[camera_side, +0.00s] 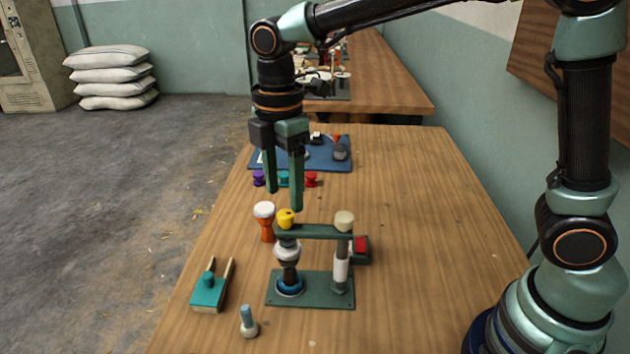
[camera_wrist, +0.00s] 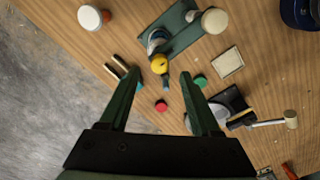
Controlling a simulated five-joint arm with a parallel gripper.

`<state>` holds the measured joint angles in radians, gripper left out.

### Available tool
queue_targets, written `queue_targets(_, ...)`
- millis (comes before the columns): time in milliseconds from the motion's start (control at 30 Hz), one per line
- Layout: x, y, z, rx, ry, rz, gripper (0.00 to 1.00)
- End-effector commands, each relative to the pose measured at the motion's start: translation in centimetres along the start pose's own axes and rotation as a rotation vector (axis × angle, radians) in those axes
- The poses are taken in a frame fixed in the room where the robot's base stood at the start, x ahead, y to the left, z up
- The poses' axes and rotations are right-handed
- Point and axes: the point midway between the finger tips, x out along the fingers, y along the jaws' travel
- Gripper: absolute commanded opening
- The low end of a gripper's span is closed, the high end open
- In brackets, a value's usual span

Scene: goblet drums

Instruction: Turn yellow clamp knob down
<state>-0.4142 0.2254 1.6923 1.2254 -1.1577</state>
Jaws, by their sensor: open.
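The yellow clamp knob (camera_side: 286,217) sits on top of a green clamp bar (camera_side: 322,232), at its left end. Under it a grey-and-white goblet piece (camera_side: 289,252) stands on a blue ring (camera_side: 289,286) on the green base plate (camera_side: 320,297). My gripper (camera_side: 283,200) is open and empty, pointing down above the knob. In the wrist view my gripper (camera_wrist: 160,74) has its fingers spread, and the yellow knob (camera_wrist: 159,63) shows between and just past the fingertips. I see no contact with the knob.
A cream-topped post (camera_side: 344,221) holds the bar's right end. An orange drum with a white top (camera_side: 265,220) stands close left. A teal block with prongs (camera_side: 209,288) and a small grey-blue piece (camera_side: 248,322) lie in front. Purple, teal and red spools (camera_side: 310,179) stand behind.

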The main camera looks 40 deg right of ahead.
Motion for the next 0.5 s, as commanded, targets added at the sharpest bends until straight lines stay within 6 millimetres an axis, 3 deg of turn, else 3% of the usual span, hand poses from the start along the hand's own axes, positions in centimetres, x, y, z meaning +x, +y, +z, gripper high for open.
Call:
queue_targets(200,3.1,0.0,0.0,0.001,-0.001,-0.002,0.64)
queue_targets(500,4.1,0.0,0.0,0.001,0.001,0.002,0.64)
